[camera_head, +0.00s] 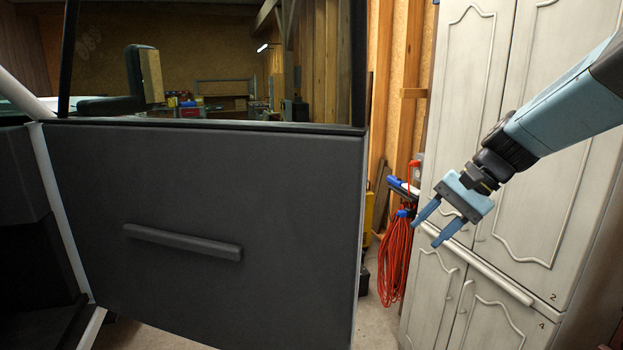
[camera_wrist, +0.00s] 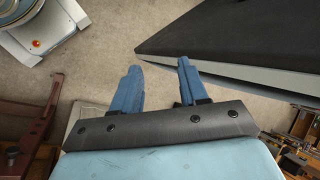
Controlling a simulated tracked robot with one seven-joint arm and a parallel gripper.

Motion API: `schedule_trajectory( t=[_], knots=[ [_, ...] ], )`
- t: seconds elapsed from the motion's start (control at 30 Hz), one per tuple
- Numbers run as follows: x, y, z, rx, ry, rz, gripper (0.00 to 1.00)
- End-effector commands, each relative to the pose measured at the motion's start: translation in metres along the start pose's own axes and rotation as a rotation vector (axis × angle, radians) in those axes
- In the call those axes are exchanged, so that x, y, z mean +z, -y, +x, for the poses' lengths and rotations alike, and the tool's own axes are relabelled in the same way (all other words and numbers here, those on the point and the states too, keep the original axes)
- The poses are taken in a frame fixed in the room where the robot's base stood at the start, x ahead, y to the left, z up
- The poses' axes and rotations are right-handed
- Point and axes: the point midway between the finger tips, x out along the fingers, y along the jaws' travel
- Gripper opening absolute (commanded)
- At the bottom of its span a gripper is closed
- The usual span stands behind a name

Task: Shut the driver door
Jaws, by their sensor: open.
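The driver door (camera_head: 200,215) stands open across the left and middle of the head view. Its dark inner panel faces me, with a long grab handle (camera_head: 182,242) across it and a window above. Its free edge is at the right. My gripper (camera_head: 428,228) is open and empty to the right of that edge, apart from the door, in front of a white cabinet. In the wrist view the two blue fingers (camera_wrist: 158,82) are spread with nothing between them. A dark panel with a grey edge (camera_wrist: 240,50), which looks like the door, lies beyond them at upper right.
A tall white cabinet (camera_head: 497,130) stands at the right behind my gripper. An orange cable coil (camera_head: 394,262) hangs between door and cabinet. The pale body pillar (camera_head: 64,212) is at the left. Bare floor (camera_wrist: 110,55) shows below the gripper in the wrist view.

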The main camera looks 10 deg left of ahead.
Motion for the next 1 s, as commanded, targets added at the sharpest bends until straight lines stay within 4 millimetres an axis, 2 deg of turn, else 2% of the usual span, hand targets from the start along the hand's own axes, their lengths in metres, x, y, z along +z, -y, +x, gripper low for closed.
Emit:
schedule_trajectory(
  t=[0.2,0.5,0.7,1.0],
  knots=[
    [-0.039,0.04,0.025,-0.157,0.179,0.124,0.43],
    [-0.097,0.087,0.053,-0.395,0.42,0.289,0.43],
    [-0.136,0.113,0.071,-0.559,0.586,0.389,0.43],
    [-0.189,0.14,0.101,-0.814,0.851,0.521,0.43]
  ],
)
